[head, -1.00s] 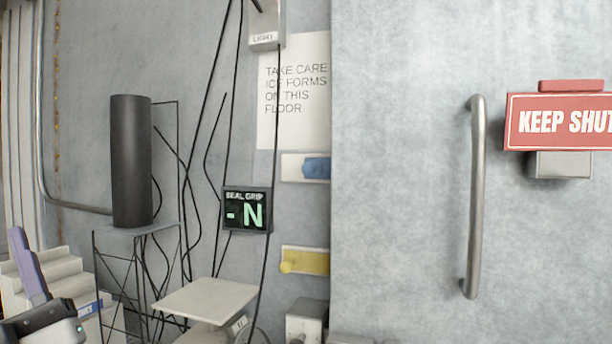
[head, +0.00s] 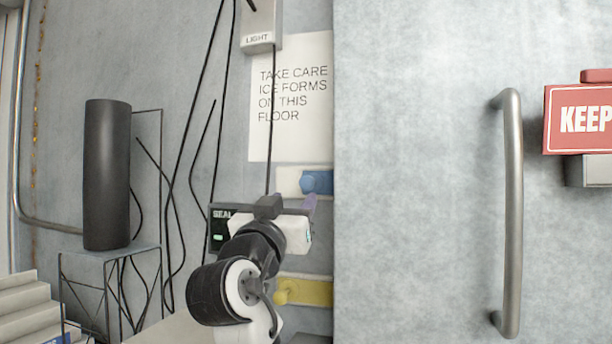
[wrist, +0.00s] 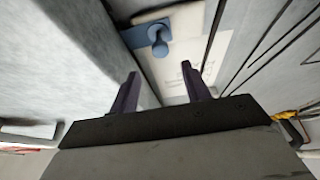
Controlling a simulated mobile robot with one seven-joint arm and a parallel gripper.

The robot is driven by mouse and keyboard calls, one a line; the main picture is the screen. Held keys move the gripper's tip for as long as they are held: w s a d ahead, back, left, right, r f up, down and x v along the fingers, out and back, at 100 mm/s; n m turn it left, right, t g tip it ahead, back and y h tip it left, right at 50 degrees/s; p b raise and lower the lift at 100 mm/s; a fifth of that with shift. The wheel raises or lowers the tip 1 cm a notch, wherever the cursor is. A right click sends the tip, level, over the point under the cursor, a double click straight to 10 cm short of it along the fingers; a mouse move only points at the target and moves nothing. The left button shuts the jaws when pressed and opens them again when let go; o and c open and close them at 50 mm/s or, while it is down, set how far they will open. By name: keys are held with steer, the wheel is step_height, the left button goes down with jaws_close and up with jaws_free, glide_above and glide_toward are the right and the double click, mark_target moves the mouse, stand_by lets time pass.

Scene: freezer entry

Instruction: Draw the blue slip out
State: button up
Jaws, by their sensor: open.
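The blue slip (head: 318,182) has a rounded blue knob at its left end and lies on a pale plate (head: 289,181) beside the door's left edge. In the wrist view the blue slip (wrist: 147,34) is ahead of my gripper (wrist: 160,82), toward the top. My gripper's two purple fingers are spread with nothing between them, and they are apart from the slip. In the head view my gripper (head: 310,207) is just below the slip, and my wrist hides much of the lit display.
A yellow slip (head: 310,292) with a knob is lower on the same wall strip. The large door (head: 420,180) with a metal handle (head: 512,215) stands to the right. Black cables hang on the left, near a dark cylinder (head: 107,175) on a stand.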

mark_target(306, 182)
steer(key=p+x, duration=0.3)
steer(key=x, duration=0.5)
steer(key=shift+w+r, duration=0.15)
steer(key=shift+r, duration=0.05)
steer(key=shift+w+d+r+p, duration=0.1)
steer(key=shift+w+d+p, duration=0.1)
steer(key=shift+w+p, duration=0.4)
steer(key=shift+c, duration=0.2)
jaws_close()
